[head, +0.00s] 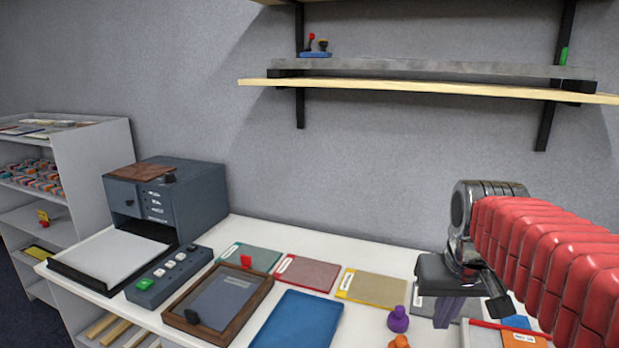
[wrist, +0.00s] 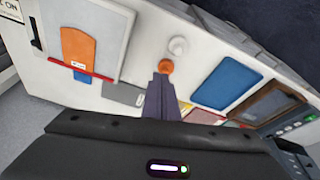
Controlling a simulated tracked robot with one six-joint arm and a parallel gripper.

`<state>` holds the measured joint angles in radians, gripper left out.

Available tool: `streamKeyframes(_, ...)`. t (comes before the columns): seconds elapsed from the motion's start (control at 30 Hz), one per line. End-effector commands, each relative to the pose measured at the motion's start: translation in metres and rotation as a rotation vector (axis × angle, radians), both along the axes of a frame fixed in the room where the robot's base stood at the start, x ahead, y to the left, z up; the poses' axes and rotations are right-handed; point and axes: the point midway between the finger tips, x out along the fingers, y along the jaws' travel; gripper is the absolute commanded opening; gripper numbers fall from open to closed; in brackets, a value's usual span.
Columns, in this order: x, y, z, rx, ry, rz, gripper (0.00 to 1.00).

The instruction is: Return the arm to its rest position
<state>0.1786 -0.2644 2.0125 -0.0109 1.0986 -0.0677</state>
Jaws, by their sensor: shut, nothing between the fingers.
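My gripper (head: 442,322) hangs at the end of my red-sleeved arm over the right part of the white table (head: 250,232). Its fingers point down and are closed together with nothing between them. In the wrist view the shut fingers (wrist: 160,80) stand in the middle, their tips just below an orange knobbed piece (wrist: 165,66) in the picture. The head view shows a purple knobbed piece (head: 398,320) left of the fingers and the top of the orange piece (head: 400,342) below it. A grey folder (head: 425,304) lies partly hidden behind the gripper.
Green (head: 250,256), red (head: 306,273) and yellow (head: 372,287) folders line the table's back. A blue panel (head: 300,322), a wooden-framed tray (head: 262,290), a button box (head: 172,276) and a grey machine (head: 195,195) stand left. A wall shelf (head: 420,91) hangs above.

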Motion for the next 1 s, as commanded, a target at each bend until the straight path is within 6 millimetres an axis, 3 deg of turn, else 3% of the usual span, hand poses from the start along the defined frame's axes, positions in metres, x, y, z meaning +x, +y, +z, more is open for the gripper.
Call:
streamKeyframes(0.27,-0.050,0.035,-0.012,0.001,-0.077,0.046,0.00)
streamKeyframes(0.6,-0.105,0.066,-0.041,0.012,-0.166,0.096,0.00)
streamKeyframes(0.8,-0.123,0.074,-0.056,0.018,-0.198,0.113,0.00)
streamKeyframes(1.0,-0.125,0.075,-0.058,0.019,-0.200,0.115,0.00)
